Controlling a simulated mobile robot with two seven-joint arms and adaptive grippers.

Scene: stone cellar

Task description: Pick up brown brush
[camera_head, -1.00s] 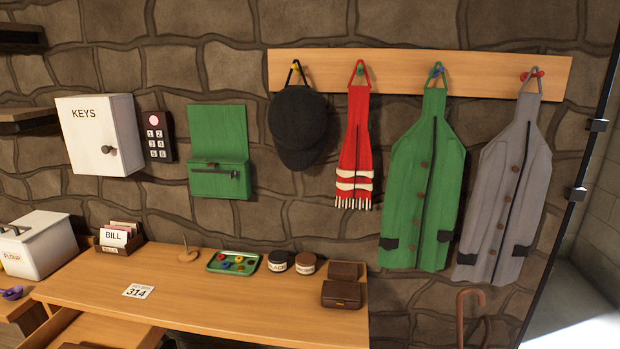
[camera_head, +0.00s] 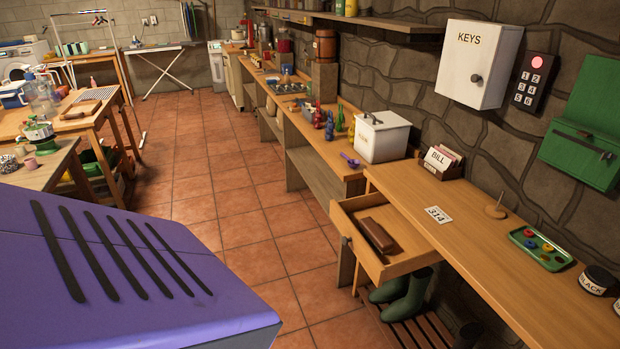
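A long dark-brown block, which looks like the brown brush (camera_head: 377,235), lies in the open drawer (camera_head: 398,264) at the left end of the wooden bench. Its bristles cannot be made out. Neither of my grippers is in view.
On the bench (camera_head: 463,237) stand a BILL card box (camera_head: 441,162), a 314 card (camera_head: 438,215), a green tray (camera_head: 541,248) and a black-lidded jar (camera_head: 597,280). Green boots (camera_head: 407,296) stand below the drawer. A white bin (camera_head: 382,136) is behind. The tiled floor (camera_head: 262,222) is open to the left.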

